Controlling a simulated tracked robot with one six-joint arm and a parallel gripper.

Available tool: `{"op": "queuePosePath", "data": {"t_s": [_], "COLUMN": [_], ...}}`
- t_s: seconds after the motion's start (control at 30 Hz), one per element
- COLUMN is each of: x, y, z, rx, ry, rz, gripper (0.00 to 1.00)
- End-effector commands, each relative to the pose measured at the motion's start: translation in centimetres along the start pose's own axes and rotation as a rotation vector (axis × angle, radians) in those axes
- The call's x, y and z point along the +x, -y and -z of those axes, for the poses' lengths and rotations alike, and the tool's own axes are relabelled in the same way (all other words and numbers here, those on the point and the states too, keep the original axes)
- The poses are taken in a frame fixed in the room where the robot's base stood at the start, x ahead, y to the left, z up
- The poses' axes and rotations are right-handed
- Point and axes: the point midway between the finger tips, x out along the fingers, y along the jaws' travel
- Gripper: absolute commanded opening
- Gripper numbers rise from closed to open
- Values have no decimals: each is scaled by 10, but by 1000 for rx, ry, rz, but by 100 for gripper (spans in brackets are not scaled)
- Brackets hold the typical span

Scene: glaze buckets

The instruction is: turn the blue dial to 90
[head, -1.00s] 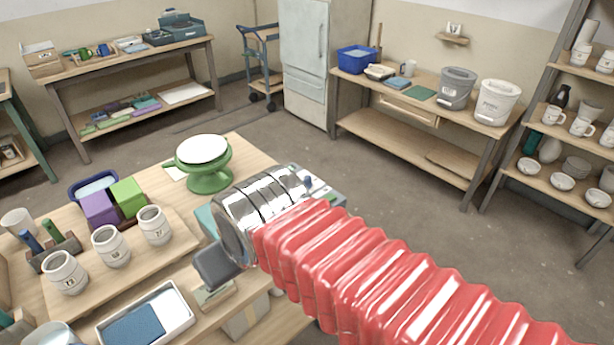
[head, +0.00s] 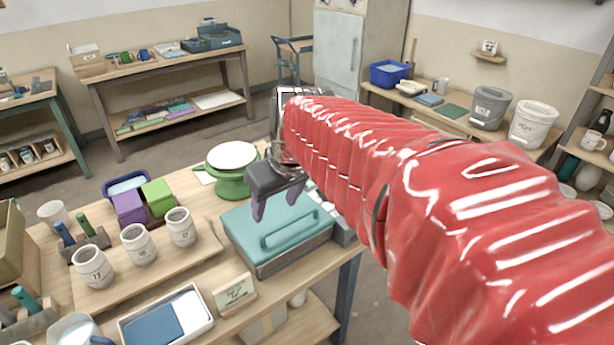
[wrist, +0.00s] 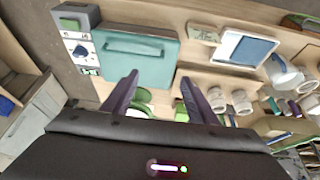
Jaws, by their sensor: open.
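The blue dial (wrist: 82,50) shows in the wrist view at the upper left, on the pale face of a small control panel beside a teal-lidded box (wrist: 135,60). Markings around it are too small to read, so its setting is unclear. In the head view my red-sleeved arm hides most of the panel. My gripper (head: 276,202) is open and empty above the teal lid (head: 275,222). In the wrist view its fingers (wrist: 160,82) point toward the lid, with the dial to their upper left and apart from them.
A green turntable with a white top (head: 230,160) stands behind the box. Several numbered pots (head: 138,245) stand on a board to the left. A small sign (head: 234,291) and a white tray (head: 190,303) lie in front. The floor beyond the table is clear.

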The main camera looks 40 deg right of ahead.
Motion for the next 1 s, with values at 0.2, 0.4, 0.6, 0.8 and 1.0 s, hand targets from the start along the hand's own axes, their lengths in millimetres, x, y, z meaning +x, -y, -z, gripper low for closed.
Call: {"op": "queuePosePath", "data": {"t_s": [0.2,0.4,0.6,0.8,1.0], "x": [20,40,63,83,90], "y": [-61,-123,-191,-250,-272], "z": [30,48,54,50,46], "rx": [3,1,-1,-4,-10], "ry": [21,29,30,23,19], "rz": [4,12,19,25,26], "gripper": [53,53,53,53,53]}}
